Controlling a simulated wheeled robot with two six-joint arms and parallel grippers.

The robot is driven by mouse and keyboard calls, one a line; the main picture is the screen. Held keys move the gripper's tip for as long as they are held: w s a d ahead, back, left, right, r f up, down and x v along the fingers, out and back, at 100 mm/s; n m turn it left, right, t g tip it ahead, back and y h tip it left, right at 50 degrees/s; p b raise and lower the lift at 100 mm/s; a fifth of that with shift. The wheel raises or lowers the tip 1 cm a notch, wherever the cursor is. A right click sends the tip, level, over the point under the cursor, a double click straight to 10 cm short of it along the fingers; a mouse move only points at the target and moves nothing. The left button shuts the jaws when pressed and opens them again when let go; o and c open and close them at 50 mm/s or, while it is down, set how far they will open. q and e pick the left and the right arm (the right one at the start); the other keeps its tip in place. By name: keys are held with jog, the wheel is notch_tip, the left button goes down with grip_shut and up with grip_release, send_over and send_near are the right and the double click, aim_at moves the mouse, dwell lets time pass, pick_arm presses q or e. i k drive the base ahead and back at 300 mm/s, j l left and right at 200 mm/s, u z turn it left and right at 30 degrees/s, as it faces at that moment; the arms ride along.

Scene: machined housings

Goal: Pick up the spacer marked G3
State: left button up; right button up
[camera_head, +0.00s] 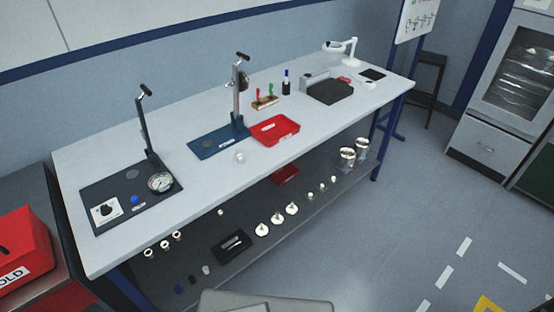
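I cannot read a G3 mark on anything in the head view. A small whitish round piece (240,157) stands on the table top in front of the blue plate; it may be a spacer, but its marking is too small to tell. More small pale pieces are on the lower shelf, including several ring-like ones at the left (165,245) and several flanged ones in the middle (277,218). Neither of my grippers is in view.
The long light table (200,190) carries a dark stand base (120,215) with a dial, a blue stand base (212,145), a red tray (274,130) and a dark block (330,92). A red box (20,240) is at the left. Floor at the right is open.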

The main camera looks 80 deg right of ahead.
aim_at(240, 158)
jog(key=z, duration=2.6)
jog(key=i+j, duration=0.15)
jog(key=i, duration=0.35)
jog(key=z, duration=0.05)
